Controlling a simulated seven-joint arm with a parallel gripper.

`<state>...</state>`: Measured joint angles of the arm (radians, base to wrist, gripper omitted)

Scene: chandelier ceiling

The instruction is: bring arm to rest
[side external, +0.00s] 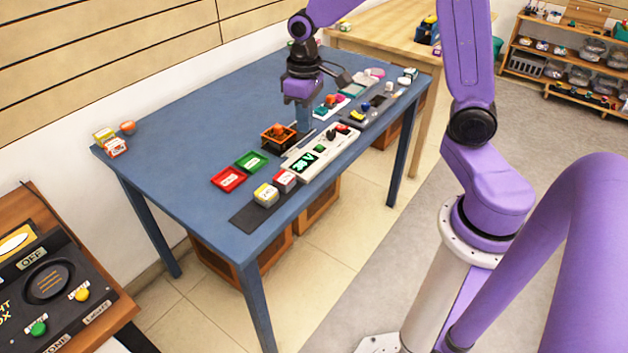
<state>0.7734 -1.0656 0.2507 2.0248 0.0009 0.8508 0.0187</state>
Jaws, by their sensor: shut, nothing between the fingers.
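My gripper (303,124) points straight down over the blue table (190,130), low above its surface. It is shut with nothing held. The fingers are small in the picture, and I cannot tell whether the tips touch the table. A black box with an orange item in it (278,137) stands just left of the fingers.
A green tray (251,162) and a red tray (228,179) lie left of the device. Small boxes (266,194) stand on a dark mat (245,218) at the front edge. More small items lie to the right. The table's left half is mostly clear.

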